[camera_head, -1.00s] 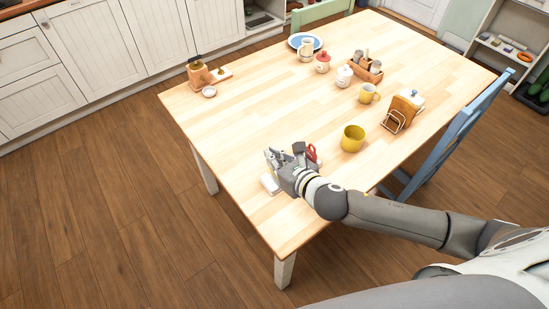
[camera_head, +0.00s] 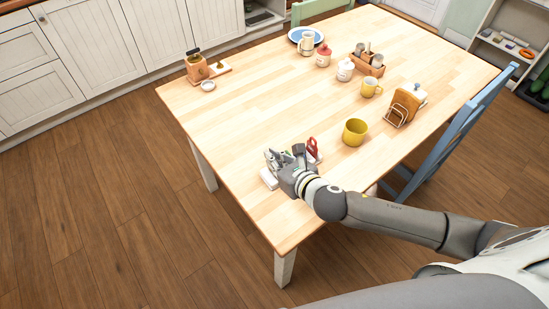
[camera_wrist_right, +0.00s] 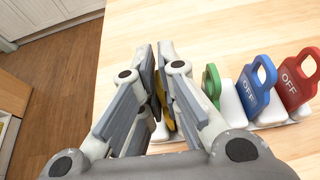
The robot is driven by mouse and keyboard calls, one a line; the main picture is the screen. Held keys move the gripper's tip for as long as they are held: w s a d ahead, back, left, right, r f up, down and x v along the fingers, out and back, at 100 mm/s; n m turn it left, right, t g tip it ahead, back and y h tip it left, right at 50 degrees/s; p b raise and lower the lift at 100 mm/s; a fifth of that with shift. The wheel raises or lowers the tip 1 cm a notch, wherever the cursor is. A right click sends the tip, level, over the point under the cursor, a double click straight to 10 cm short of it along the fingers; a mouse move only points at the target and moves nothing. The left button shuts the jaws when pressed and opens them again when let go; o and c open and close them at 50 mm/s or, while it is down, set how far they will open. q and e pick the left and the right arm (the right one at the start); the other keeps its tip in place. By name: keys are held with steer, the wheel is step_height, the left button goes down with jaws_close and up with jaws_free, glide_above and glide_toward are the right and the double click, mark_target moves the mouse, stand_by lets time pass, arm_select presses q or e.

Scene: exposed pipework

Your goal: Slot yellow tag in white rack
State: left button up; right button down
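My right gripper (camera_head: 276,159) is at the near left part of the table, over the left end of the white rack (camera_head: 268,179). In the right wrist view its fingers (camera_wrist_right: 160,75) are closed around the yellow tag (camera_wrist_right: 158,92), which shows as a thin strip between them. The rack (camera_wrist_right: 271,121) carries a green tag (camera_wrist_right: 211,84), a blue tag (camera_wrist_right: 257,86) and a red tag (camera_wrist_right: 298,80) standing in a row to the right of the yellow one. The fingers hide the yellow tag's lower edge, so I cannot tell whether it is seated. My left gripper is out of view.
A yellow pot (camera_head: 355,132) stands right of the rack, with a yellow mug (camera_head: 371,87) and a napkin holder (camera_head: 403,107) beyond. Jars and a blue plate (camera_head: 305,35) are at the far end. A blue chair (camera_head: 452,135) is at the right edge. The table's middle is clear.

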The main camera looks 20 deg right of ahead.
steer(key=c, duration=1.6)
jaws_free()
steer(key=shift+o, duration=0.2)
steer(key=v, duration=1.2)
steer(key=shift+f, duration=0.1)
